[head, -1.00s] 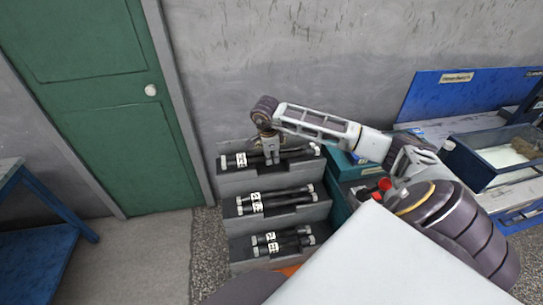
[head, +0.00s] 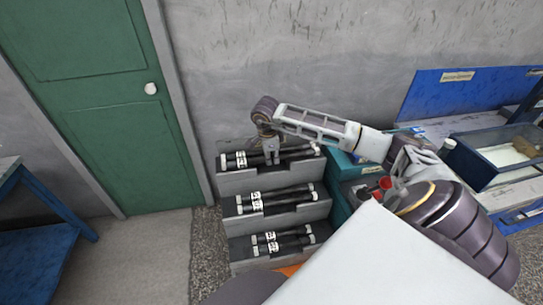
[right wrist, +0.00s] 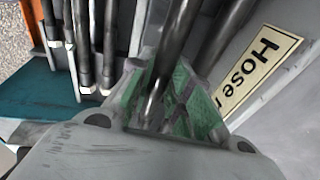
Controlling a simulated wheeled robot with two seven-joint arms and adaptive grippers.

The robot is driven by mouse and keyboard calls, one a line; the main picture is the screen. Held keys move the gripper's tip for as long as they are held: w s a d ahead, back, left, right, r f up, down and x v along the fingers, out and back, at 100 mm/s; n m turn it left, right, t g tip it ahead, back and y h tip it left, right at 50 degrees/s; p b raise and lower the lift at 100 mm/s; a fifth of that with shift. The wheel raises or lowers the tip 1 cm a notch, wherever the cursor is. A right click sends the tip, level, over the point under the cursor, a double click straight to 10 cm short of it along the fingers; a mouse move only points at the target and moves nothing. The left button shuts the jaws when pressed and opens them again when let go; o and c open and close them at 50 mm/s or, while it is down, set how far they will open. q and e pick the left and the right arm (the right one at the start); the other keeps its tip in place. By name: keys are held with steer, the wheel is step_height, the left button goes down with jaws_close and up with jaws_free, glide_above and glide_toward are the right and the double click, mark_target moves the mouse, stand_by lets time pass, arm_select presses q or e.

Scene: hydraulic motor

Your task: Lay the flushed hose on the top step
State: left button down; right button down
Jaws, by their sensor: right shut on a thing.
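My right gripper (head: 271,158) points down at the top step (head: 235,183) of the grey stepped rack. It is shut on a black hose (head: 242,161) with pale end fittings and a white tag. In the right wrist view, the green finger pads of my right gripper (right wrist: 172,103) sit either side of the dark hose (right wrist: 176,45). A second dark hose (right wrist: 227,35) runs beside it, nearer the wall. The held hose lies at the level of the top step; whether it touches the step is hard to tell. My left gripper is not in view.
Tagged black hoses lie on the middle step (head: 275,200) and the bottom step (head: 283,240). A label (right wrist: 262,68) starting "Hose" is behind the top step. A blue bench with a tank (head: 490,165) stands right, a green door (head: 110,110) left.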

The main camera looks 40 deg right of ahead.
steer(key=shift+f, duration=0.1)
steer(key=c, duration=1.2)
jaws_free()
steer(key=shift+c, duration=0.2)
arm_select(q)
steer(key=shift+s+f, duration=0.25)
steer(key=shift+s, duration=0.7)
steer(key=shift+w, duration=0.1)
arm_select(e)
steer(key=shift+v, duration=0.8)
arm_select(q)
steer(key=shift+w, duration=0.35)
arm_select(e)
steer(key=v, duration=1)
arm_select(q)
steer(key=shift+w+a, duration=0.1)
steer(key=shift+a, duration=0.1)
